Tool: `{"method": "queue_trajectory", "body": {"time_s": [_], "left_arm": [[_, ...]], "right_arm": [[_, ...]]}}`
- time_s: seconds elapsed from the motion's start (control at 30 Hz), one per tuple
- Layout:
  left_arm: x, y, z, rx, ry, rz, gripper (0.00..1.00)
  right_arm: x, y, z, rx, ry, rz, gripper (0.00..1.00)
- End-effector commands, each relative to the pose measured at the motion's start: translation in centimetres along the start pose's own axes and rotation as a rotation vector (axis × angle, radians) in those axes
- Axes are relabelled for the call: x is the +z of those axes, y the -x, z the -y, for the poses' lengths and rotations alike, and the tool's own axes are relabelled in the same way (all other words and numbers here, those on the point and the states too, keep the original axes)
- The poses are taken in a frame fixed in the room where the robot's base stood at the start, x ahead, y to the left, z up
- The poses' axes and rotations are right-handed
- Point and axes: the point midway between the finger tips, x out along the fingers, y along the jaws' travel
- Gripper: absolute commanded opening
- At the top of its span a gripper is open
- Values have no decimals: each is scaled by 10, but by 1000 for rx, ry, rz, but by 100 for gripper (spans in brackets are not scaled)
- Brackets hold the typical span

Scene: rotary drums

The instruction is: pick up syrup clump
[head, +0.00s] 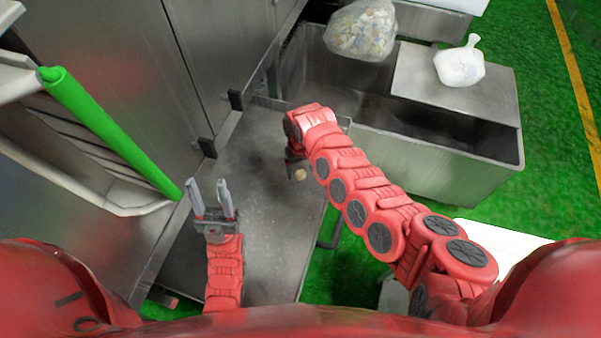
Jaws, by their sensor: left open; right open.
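A small tan lump, which looks like the syrup clump (300,175), lies on the grey metal surface (275,235) near the middle of the head view. My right gripper (292,160) is at the end of the red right arm, just above the lump in the picture. It is mostly hidden by its own wrist, and I cannot tell whether it touches the lump. My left gripper (212,196) is open and empty over the left part of the metal surface, with its two grey fingers apart.
A steel bin (440,160) stands at the right, with a clear bag of mixed pieces (361,30) and a white bag (459,65) on it. A green-edged rack (105,130) is at the left. Steel panels (110,60) rise behind. The floor (545,110) is green.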

Motion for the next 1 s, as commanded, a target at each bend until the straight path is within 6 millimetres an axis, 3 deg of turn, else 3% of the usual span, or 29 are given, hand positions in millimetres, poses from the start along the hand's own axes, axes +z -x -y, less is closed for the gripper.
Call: {"method": "queue_trajectory", "body": {"time_s": [0.3,0.73,1.0], "left_arm": [[0,1,0,0,0,0,50],[0,1,0,0,0,0,50],[0,1,0,0,0,0,50]], "right_arm": [[0,-8,0,-2,-2,-2,78],[0,-8,0,-1,-1,-1,1],[0,-8,0,-1,-1,-1,0]]}}
